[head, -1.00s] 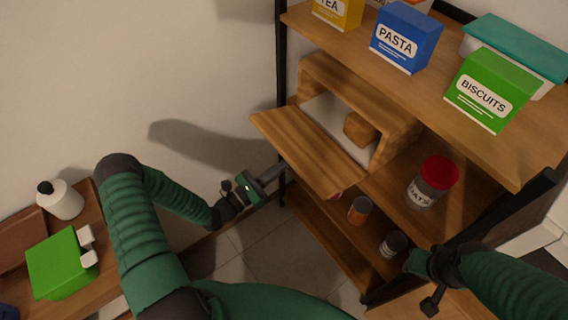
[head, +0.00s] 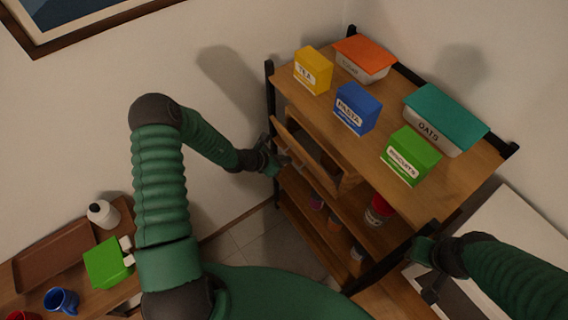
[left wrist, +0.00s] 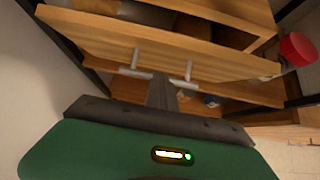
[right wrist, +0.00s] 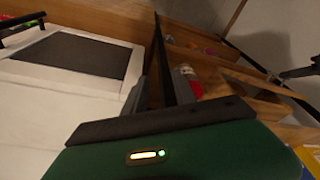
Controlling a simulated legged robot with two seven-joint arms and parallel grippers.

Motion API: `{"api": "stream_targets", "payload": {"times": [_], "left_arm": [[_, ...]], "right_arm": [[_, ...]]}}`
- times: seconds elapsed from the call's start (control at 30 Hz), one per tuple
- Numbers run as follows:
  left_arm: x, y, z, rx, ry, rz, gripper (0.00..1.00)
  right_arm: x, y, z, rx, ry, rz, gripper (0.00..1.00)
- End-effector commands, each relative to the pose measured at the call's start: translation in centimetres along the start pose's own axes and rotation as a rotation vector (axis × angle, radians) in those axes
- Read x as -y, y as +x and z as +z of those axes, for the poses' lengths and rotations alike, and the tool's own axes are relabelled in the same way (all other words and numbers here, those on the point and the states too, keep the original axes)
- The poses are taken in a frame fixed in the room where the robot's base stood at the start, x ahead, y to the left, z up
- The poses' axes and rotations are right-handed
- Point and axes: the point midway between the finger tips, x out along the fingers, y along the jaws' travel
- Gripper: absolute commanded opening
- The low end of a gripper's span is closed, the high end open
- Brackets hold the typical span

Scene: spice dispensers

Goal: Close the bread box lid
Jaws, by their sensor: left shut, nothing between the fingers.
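The wooden bread box (head: 349,184) stands on the shelf below the top one. Its lid (head: 303,154) is a wooden flap on its front, tilted up and partly shut, with a dark gap above it. In the left wrist view the lid (left wrist: 90,40) is a plank with a metal bar handle (left wrist: 188,72). My left gripper (head: 283,160) is shut and empty at the lid's outer face, by the handle; contact is hard to tell. My right gripper (right wrist: 158,95) looks open, away from the box near the shelf's right front post.
Above the box, the top shelf holds a yellow tea box (head: 313,72), blue pasta box (head: 357,109), green biscuits box (head: 411,156) and lidded tubs. A red-topped jar (head: 379,211) stands right of the box. A side table (head: 122,285) is at left.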

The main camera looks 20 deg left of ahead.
Motion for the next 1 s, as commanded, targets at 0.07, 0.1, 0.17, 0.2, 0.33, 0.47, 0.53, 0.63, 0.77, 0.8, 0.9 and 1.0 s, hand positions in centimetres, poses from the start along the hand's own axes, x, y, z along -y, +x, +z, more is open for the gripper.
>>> {"api": "stream_targets", "payload": {"times": [0.07,0.1,0.17,0.2,0.33,0.47,0.53,0.63,0.77,0.8,0.9,1.0], "left_arm": [[0.3,0.1,1.0,-0.059,0.005,-0.015,0.00],[0.2,0.2,1.3,-0.087,0.006,-0.015,0.00],[0.1,0.4,1.7,-0.125,0.004,-0.016,0.00],[0.0,0.5,2.0,-0.146,0.004,-0.016,0.00],[0.0,1.0,2.7,-0.145,-0.001,-0.018,0.00],[-0.1,1.3,3.4,-0.145,-0.001,-0.014,0.00],[-0.1,1.4,3.6,-0.145,-0.001,-0.014,0.00],[-0.1,1.5,3.9,-0.145,-0.001,-0.013,0.00],[-0.1,1.5,4.1,-0.142,0.000,-0.012,0.00],[-0.1,1.5,4.1,-0.142,0.000,-0.012,0.00],[-0.2,1.4,4.0,-0.141,-0.001,-0.012,0.00],[-0.2,1.4,4.0,-0.141,-0.002,-0.012,0.00]], "right_arm": [[0.0,-0.7,-0.2,0.000,0.000,0.000,0.33],[0.0,-0.9,-0.2,0.000,0.000,0.000,0.33],[0.0,-1.0,-0.2,0.000,0.000,0.000,0.33],[0.0,-1.1,-0.2,0.000,0.000,0.000,0.33],[0.0,-1.3,-0.3,0.000,-0.001,0.000,0.33],[0.0,-1.4,-0.3,0.000,-0.001,0.000,0.33],[0.0,-1.4,-0.3,0.000,-0.001,0.000,0.33],[0.0,-1.4,-0.3,0.000,-0.001,0.000,0.33],[0.0,-1.4,-0.3,0.000,-0.001,0.000,0.33],[0.0,-1.4,-0.3,0.000,-0.001,0.000,0.33],[0.0,-1.4,-0.3,0.000,-0.001,0.000,0.33],[0.0,-1.4,-0.3,0.000,0.000,0.000,0.33]]}}
